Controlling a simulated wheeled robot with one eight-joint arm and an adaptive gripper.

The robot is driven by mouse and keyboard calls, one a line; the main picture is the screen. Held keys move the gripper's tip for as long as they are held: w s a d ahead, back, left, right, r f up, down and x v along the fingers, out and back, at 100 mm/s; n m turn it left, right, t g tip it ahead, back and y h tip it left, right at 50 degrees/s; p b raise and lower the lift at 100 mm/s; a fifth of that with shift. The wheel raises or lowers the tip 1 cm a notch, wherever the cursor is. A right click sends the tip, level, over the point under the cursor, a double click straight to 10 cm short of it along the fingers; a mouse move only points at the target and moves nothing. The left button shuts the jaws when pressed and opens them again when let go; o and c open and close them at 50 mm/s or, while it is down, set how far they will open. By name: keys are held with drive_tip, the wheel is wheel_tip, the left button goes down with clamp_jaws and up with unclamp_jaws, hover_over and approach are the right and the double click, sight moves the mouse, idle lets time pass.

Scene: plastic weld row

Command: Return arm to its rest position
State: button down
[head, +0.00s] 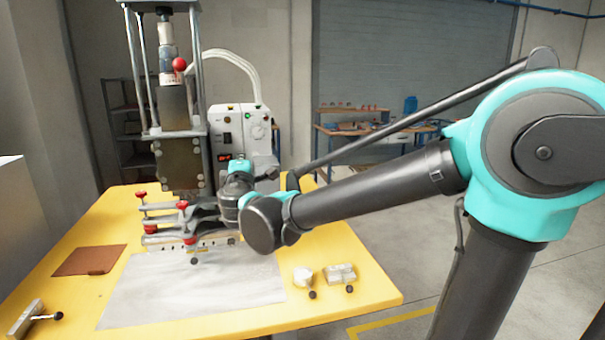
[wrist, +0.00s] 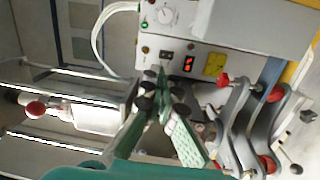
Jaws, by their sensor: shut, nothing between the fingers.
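My arm reaches from the right of the head view over the yellow table (head: 345,262) toward the plastic welding press (head: 178,150). In the head view my gripper's fingers are hidden behind my wrist. In the wrist view my gripper (wrist: 163,92) is shut and empty, its green-padded fingers meeting in front of the press. The grey control box (head: 241,130) with a red display stands just behind my wrist in the head view. It also shows in the wrist view (wrist: 215,62).
Red-knobbed clamps (head: 183,205) sit at the press's base, close to my wrist. A white sheet (head: 190,292), a brown piece (head: 90,260) and small metal blocks (head: 340,273) lie on the table. A workbench (head: 345,130) stands behind. Floor at the right is open.

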drive_tip(key=s+d+f+m+g+h, duration=0.15)
drive_tip(key=d+f+m, duration=0.35)
drive_tip(key=d, duration=0.5)
drive_tip(key=d+f+m+g+h, duration=0.2)
drive_tip(key=d+f+g+h, duration=0.1)
drive_tip(key=d+f, duration=0.5)
drive_tip(key=s+d+f+m+g+h, duration=0.1)
drive_tip(key=d+f+m+g+h, duration=0.4)
drive_tip(key=d, duration=0.6)
drive_tip(key=s+d+f+m+g+y, duration=0.2)
drive_tip(key=s+d+f+m+y, duration=0.1)
drive_tip(key=s+f, duration=0.6)
drive_tip(key=s+d+f+m+g+y, duration=0.3)
drive_tip(key=s+d+f+m, duration=0.1)
drive_tip(key=s+f, duration=0.5)
drive_tip(key=shift+s+f, duration=0.25)
drive_tip(key=shift+s, duration=0.6)
